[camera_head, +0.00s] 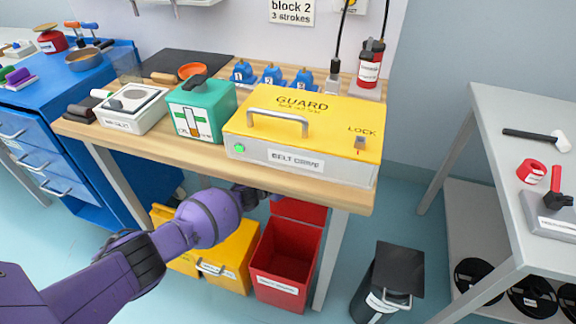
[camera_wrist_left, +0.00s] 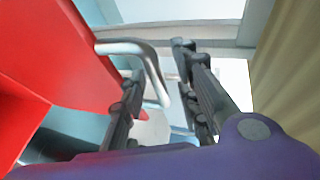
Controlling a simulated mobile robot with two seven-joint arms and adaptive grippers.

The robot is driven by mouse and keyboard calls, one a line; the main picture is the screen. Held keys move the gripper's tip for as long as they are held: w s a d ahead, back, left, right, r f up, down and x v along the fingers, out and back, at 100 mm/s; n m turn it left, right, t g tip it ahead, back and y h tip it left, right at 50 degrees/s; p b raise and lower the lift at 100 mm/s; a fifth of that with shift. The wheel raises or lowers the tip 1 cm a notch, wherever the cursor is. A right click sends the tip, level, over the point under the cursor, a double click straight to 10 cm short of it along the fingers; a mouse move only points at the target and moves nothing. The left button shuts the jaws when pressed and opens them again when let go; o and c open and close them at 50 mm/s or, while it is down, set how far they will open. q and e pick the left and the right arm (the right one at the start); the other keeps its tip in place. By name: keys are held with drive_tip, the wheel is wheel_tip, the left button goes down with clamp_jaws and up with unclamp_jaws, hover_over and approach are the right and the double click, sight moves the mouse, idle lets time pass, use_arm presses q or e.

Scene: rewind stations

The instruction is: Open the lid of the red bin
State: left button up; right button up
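The red bin (camera_head: 279,280) stands on the floor under the wooden workbench's front edge. Its lid (camera_head: 300,211) is raised at the back and the red inside shows. My left arm reaches under the bench edge, and its gripper (camera_head: 266,194) is beside the raised lid, mostly hidden in the head view. In the left wrist view my left gripper (camera_wrist_left: 163,100) is open, its two dark fingers apart. A bent metal handle (camera_wrist_left: 150,62) on the red lid (camera_wrist_left: 62,50) reaches between the fingers, near the left one; contact is unclear. My right gripper is not in view.
A yellow bin (camera_head: 232,262) stands left of the red one, partly behind my arm. A dark bin (camera_head: 390,284) stands to the right. The workbench (camera_head: 345,197) overhangs the bins and carries a yellow guard box (camera_head: 320,112). A grey table (camera_head: 500,130) stands at right.

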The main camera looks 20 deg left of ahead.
use_arm(q)
drive_tip(key=shift+s+r, duration=0.1)
drive_tip(key=v, duration=1.1)
drive_tip(key=shift+s, duration=0.4)
drive_tip(key=shift+a, duration=0.2)
